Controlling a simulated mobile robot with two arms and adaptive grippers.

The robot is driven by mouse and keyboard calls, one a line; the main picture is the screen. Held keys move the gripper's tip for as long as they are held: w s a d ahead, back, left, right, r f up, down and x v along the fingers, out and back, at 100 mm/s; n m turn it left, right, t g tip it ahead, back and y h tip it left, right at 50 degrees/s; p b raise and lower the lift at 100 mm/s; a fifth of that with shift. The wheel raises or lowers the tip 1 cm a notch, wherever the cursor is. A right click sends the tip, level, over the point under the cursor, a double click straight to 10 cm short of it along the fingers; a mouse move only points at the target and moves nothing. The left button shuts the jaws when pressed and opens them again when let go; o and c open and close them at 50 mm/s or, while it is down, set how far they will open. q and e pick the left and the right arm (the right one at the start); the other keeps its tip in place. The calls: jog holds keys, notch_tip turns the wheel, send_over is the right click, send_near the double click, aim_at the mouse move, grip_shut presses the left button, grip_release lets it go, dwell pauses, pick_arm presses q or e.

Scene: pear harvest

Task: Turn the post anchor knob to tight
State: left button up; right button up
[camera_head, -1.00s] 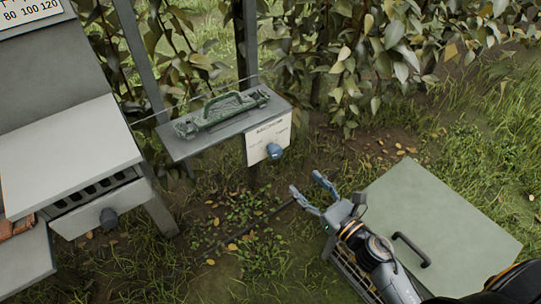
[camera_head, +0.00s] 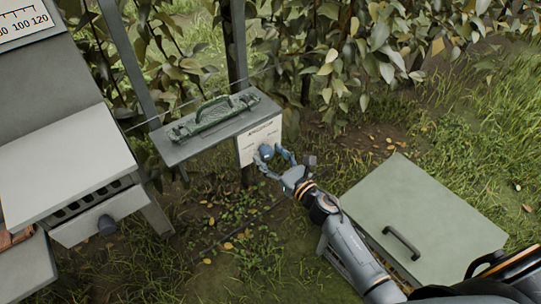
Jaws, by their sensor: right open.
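The post anchor knob (camera_head: 266,152) is a small blue-grey knob on a white labelled plate (camera_head: 258,139). The plate is fixed at the right front end of a grey shelf by the post. My right gripper (camera_head: 271,160) is open, with its two blue fingertips at the knob, one on either side as far as I can see. Whether the fingers touch the knob is not clear. The label's print is too small to read. My left gripper is not in view.
A green handled tool (camera_head: 213,112) lies on the shelf (camera_head: 185,148). A grey cabinet with a drawer (camera_head: 100,215) and dark knob stands at left. A pale green lidded box (camera_head: 430,210) sits below my right arm. Vines hang behind; a thin wire runs past the shelf.

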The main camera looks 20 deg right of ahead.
jog(key=c, duration=1.2)
